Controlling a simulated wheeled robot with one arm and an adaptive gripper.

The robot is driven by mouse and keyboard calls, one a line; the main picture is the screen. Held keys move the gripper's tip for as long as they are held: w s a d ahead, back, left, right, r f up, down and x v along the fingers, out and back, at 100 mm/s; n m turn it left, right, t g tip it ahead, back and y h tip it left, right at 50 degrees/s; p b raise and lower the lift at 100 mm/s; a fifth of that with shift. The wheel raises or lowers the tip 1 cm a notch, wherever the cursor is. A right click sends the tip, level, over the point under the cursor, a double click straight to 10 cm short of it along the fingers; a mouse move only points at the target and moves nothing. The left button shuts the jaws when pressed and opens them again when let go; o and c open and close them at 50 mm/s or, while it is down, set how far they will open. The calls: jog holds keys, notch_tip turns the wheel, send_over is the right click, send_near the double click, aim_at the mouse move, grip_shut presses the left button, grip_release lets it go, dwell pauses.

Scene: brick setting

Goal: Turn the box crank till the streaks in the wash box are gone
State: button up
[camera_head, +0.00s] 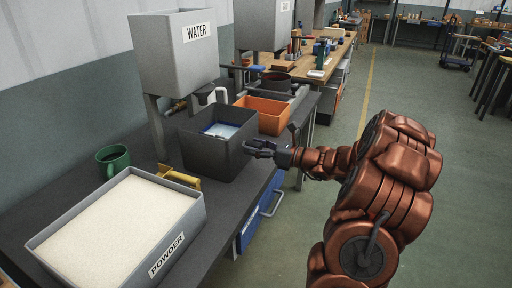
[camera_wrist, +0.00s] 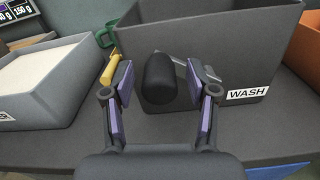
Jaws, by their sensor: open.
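The dark grey wash box (camera_head: 205,155) stands on the bench, and its front wall with the WASH label (camera_wrist: 247,93) shows in the wrist view. Pale bluish-white content (camera_head: 224,131) shows inside it; I cannot make out streaks clearly. The crank's black handle (camera_wrist: 159,80) is in front of the box wall, with a grey crank arm (camera_wrist: 196,66) behind it. My gripper (camera_wrist: 162,80) is open, its purple-padded fingers on either side of the handle, with visible gaps. In the head view my gripper (camera_head: 258,147) is at the box's right side and hides the crank.
A grey powder box (camera_head: 196,222) with white powder stands at the near left. A yellow object (camera_head: 179,177) and a green mug (camera_head: 113,161) are close by. A WATER tank (camera_head: 172,62) stands behind, and an orange bin (camera_head: 264,115) sits beyond the wash box.

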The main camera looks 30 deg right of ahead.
grip_shut()
dwell(0.3)
dwell(0.3)
